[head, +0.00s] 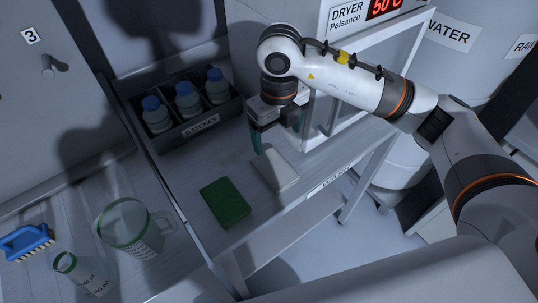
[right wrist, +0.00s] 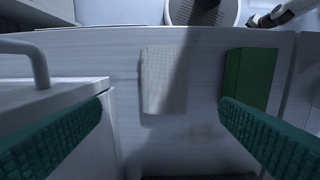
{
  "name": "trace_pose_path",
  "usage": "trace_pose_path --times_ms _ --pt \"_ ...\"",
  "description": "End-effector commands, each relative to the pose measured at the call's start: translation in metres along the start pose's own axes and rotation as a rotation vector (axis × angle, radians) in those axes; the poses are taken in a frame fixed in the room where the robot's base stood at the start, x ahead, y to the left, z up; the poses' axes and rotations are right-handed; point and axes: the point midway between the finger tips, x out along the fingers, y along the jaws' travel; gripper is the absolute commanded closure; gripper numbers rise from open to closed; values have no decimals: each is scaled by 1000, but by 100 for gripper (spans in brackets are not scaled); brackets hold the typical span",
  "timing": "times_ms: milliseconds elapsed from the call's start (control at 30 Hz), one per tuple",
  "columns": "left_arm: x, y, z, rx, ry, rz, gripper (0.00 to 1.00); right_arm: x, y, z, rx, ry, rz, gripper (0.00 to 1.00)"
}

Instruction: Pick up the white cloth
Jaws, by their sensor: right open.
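The white cloth (head: 275,171) lies flat and folded on the bench, to the right of a green cloth (head: 225,202) in the head view. In the right wrist view the white cloth (right wrist: 164,78) lies between and beyond the two green fingertips. My right gripper (head: 277,138) is open and empty above the bench, just behind and above the white cloth, pointing down. Its fingers (right wrist: 160,125) show wide apart in the right wrist view, not touching the cloth. My left gripper is not in view.
The dryer (head: 360,50) stands close beside the gripper. A crate labelled batches (head: 200,132) holds blue-capped bottles. The bench's front edge is close to the cloth.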

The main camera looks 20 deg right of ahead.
Motion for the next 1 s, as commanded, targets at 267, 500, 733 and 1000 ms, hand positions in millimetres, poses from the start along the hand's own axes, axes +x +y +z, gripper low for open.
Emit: trace_pose_path --times_ms 267,500,733,1000 --pt "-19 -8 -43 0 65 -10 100 46 -1 1 -2 -5 -4 15" --pt "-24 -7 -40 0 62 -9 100 64 -3 0 -4 -3 -6 15" --pt "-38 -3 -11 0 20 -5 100 98 -6 -1 -3 -5 -7 15" --pt "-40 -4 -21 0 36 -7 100 112 -6 -2 -5 -1 -6 15"
